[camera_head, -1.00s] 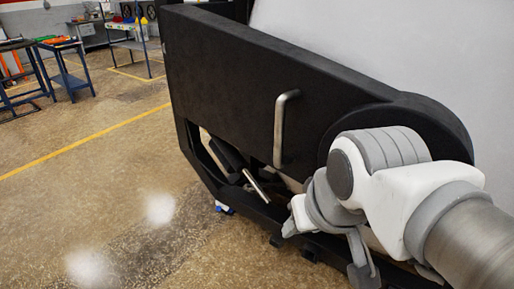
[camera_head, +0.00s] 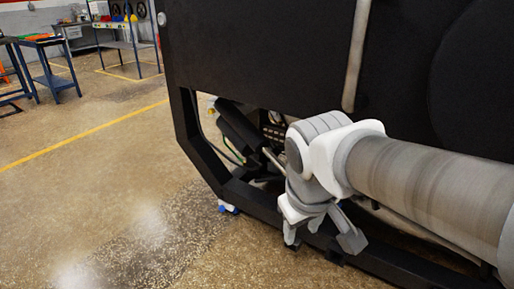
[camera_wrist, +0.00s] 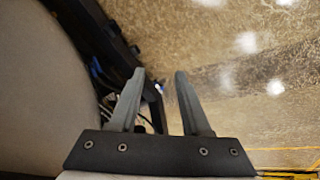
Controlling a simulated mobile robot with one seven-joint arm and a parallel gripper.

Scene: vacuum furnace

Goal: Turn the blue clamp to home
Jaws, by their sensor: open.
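My gripper (camera_head: 321,241) hangs low at the front of the black furnace frame, fingers pointing down. In the wrist view my gripper (camera_wrist: 160,75) is open, with nothing between its fingers. A small blue and white part (camera_head: 228,208) sits near the floor at the lower left corner of the frame, left of and apart from my gripper. In the wrist view a small blue spot (camera_wrist: 159,88) shows beyond the gap between the fingers, by the frame's edge. I cannot tell whether either blue part is the clamp.
The black furnace frame (camera_head: 192,135) surrounds an open bay with dark cylinders and cables. A vertical metal handle (camera_head: 356,55) is on the panel above my arm. The speckled floor (camera_head: 90,190) at left is clear. Blue workbenches (camera_head: 48,70) stand far back left.

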